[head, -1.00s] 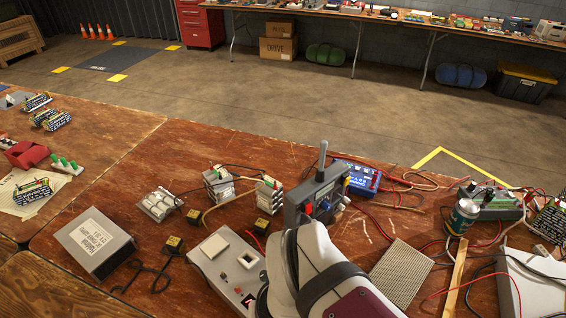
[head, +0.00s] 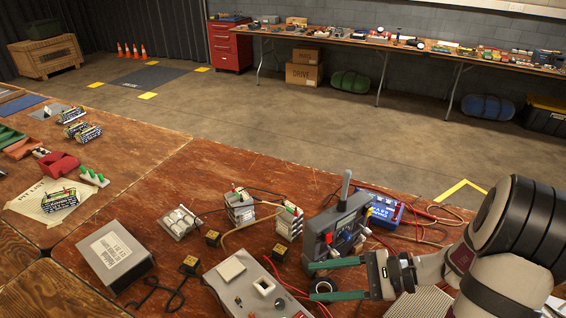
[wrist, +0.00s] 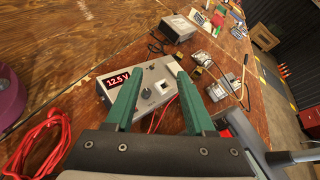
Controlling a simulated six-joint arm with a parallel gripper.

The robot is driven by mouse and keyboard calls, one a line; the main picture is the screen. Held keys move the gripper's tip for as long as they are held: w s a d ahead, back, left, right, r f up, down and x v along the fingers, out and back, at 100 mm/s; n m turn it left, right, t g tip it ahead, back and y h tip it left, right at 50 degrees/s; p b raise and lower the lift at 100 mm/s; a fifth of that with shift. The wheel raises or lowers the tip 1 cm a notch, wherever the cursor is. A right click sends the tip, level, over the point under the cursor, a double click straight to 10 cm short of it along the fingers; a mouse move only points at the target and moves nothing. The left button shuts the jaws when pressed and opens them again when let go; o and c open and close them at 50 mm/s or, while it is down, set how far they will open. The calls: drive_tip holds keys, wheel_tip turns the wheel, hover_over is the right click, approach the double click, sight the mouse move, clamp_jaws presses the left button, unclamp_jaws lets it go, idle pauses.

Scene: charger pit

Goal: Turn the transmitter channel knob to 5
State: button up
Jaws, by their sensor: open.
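My gripper (head: 309,281) is open and empty, its two green fingers spread and pointing left in the head view. It also shows in the wrist view (wrist: 158,78). A dark grey box with an upright rod (head: 340,225), probably the transmitter, stands just behind the fingers; its channel knob and numbers cannot be made out. In the wrist view only part of a grey box and rod (wrist: 290,156) shows at lower right. A light grey box (wrist: 112,94) with a red "12.5 V" display and a dark knob (wrist: 146,93) lies beyond the fingers, apart from them.
Red wires (wrist: 45,140) lie at lower left in the wrist view. The table's left middle has bare room.

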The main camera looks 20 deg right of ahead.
drive_tip(key=d+f+m+t+h, duration=0.2)
drive_tip(key=d+f+m+t, duration=0.3)
drive_tip(key=d, duration=0.4)
drive_tip(key=m+t+h, duration=0.6)
approach(349, 239)
drive_tip(key=x, duration=0.8)
drive_tip(key=shift+w, duration=0.15)
clamp_jaws()
